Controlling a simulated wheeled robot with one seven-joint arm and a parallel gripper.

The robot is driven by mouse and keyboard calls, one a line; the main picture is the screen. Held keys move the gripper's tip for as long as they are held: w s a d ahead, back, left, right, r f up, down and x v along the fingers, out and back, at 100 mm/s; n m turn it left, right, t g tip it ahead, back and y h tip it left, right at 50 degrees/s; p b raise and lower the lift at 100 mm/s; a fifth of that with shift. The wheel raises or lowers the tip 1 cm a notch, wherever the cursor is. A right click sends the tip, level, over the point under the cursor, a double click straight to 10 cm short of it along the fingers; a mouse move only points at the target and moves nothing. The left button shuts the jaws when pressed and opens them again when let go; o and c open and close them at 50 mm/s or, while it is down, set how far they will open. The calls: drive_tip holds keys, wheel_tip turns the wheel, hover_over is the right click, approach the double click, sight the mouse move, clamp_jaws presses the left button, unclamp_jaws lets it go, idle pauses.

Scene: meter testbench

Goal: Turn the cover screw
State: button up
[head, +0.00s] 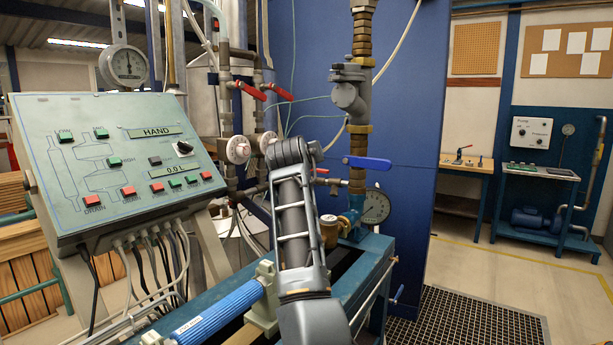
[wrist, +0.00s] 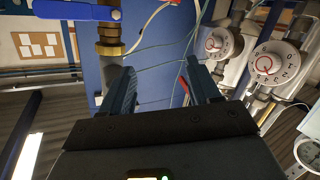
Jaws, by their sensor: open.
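I cannot make out the cover screw in either view. A small brass fitting (head: 329,232) stands on the bench beside my arm in the head view and may be part of the meter, but its details are too small to tell. My gripper (wrist: 161,68) shows in the wrist view with its two dark fingers apart and nothing between them. Beyond the fingers are the blue panel and thin hoses. In the head view my arm rises in front of the bench and the gripper's fingers cannot be made out.
A control panel (head: 125,165) stands at the left. Two dial valves (wrist: 266,63) are right of my fingers in the wrist view. A brass pipe (head: 358,165) with a blue lever (head: 367,163) rises right of my arm. A blue cylinder (head: 218,312) lies on the bench (head: 345,292).

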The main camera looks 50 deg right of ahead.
drive_tip(key=shift+n+t, duration=0.4)
drive_tip(key=shift+n, duration=0.2)
drive_tip(key=shift+s+a+f, duration=0.15)
drive_tip(key=shift+a+f, duration=0.2)
drive_tip(key=shift+f, duration=0.4)
drive_tip(key=shift+s+a+f, duration=0.2)
drive_tip(key=shift+a+f, duration=0.15)
drive_tip(key=shift+f, duration=0.35)
drive_tip(key=shift+s+a+f, duration=0.15)
drive_tip(key=shift+a+f, duration=0.2)
drive_tip(key=shift+f, duration=0.4)
